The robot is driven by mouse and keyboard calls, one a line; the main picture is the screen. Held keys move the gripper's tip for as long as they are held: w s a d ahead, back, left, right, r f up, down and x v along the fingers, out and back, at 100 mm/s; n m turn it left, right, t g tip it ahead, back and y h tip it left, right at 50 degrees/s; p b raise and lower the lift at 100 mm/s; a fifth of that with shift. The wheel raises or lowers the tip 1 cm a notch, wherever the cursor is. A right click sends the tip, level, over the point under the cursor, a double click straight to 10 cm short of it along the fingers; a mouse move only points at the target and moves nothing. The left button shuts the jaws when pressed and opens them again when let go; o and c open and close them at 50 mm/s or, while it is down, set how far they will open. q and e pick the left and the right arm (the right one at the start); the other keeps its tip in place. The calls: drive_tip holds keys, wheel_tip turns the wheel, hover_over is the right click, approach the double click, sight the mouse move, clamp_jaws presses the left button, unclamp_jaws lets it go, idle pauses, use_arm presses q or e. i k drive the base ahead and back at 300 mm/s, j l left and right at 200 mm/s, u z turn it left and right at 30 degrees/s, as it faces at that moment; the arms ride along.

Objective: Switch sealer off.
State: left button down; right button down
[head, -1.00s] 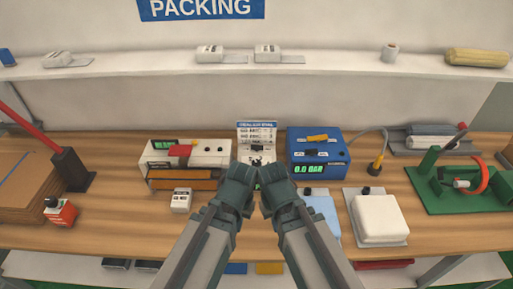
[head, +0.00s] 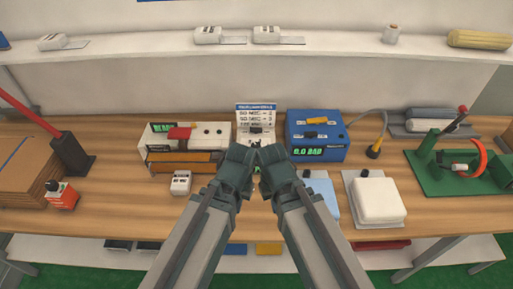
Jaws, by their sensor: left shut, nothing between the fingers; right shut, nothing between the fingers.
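The sealer looks to be the white box (head: 212,132) with a small green display, a red lever on top and a brown bar along its front. It stands at the back of the bench, left of centre. Small dark knobs show on its face; I cannot tell which is its switch or how it is set. My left gripper (head: 246,146) is shut and empty, right of the sealer's front corner and apart from it. My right gripper (head: 270,146) is shut and empty beside it, in front of the white text card (head: 256,115). The grippers hide the card's lower part.
A blue box (head: 338,148) with a green display reading stands right of the grippers. A small white device (head: 181,183) sits before the sealer. A white pad (head: 378,201) and a green clamp stand (head: 470,180) are right. Cardboard (head: 25,165) and a red-handled tool (head: 72,153) are left.

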sight(259, 130)
drive_tip(key=i+j+z, duration=0.1)
drive_tip(key=i+z, duration=0.35)
drive_tip(key=i+j+z, duration=0.2)
drive_tip(key=z, duration=0.2)
drive_tip(key=i+j, duration=0.05)
drive_tip(key=i, duration=0.05)
